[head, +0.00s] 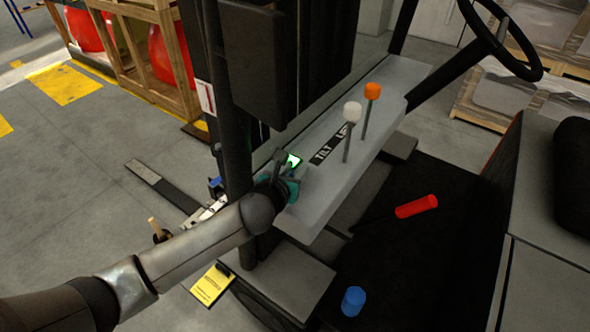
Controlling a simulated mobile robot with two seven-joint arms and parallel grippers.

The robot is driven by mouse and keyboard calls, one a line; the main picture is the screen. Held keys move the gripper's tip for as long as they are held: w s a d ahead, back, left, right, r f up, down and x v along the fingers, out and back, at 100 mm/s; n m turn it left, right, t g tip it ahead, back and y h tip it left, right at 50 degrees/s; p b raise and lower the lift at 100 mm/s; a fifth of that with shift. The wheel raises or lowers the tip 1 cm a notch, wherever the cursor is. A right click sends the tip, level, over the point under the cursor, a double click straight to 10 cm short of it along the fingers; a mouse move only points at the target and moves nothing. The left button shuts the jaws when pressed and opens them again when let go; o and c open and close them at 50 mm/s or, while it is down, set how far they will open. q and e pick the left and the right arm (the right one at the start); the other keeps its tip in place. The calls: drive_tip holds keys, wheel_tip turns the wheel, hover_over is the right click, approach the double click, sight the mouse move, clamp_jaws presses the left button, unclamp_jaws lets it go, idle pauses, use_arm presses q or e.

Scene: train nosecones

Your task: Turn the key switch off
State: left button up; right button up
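My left arm comes in from the left, and its gripper (287,186) is at the near left end of the grey console (335,165) of a forklift-like vehicle. The gripper's fingers are small, dark and partly hidden by my wrist, so I cannot tell whether they are open or shut. A small lit green display (293,160) shows just beyond the gripper. I cannot make out the key switch; my gripper and wrist cover that end of the console. My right gripper is not in view.
A white-knobbed lever (352,112) and an orange-knobbed lever (372,92) rise from the console. A black post (233,140) stands close beside my wrist. A steering wheel (500,45) is at upper right. A red handle (416,206) and a blue cylinder (353,301) are lower down.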

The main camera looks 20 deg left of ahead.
use_arm(q)
clamp_jaws()
idle(0.3)
idle(0.4)
